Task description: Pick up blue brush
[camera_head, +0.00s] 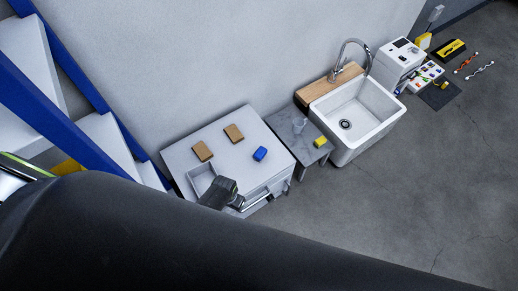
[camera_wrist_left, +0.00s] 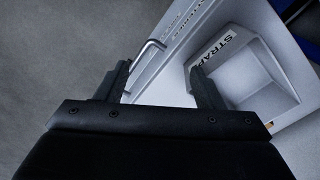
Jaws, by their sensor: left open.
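A small blue block-like object (camera_head: 260,154), which looks like the blue brush, lies on the white cabinet top (camera_head: 232,166) near its right edge. My left gripper (camera_head: 237,203) is at the cabinet's front edge, to the lower left of the blue object and apart from it. In the left wrist view the left gripper (camera_wrist_left: 160,70) is open with nothing between its fingers. It is over the cabinet front, between a metal bar handle (camera_wrist_left: 150,55) and a white bin (camera_wrist_left: 250,75) labelled "STRAP…". The blue brush does not show in the left wrist view. My right gripper is not in view.
Two brown blocks (camera_head: 202,151) lie behind on the cabinet. A grey side table (camera_head: 298,143) holds a clear cup (camera_head: 299,125) and a yellow sponge-like block (camera_head: 320,142). A white sink (camera_head: 357,113) stands to the right. Blue-framed stairs (camera_head: 70,122) rise at left. Open floor lies in front.

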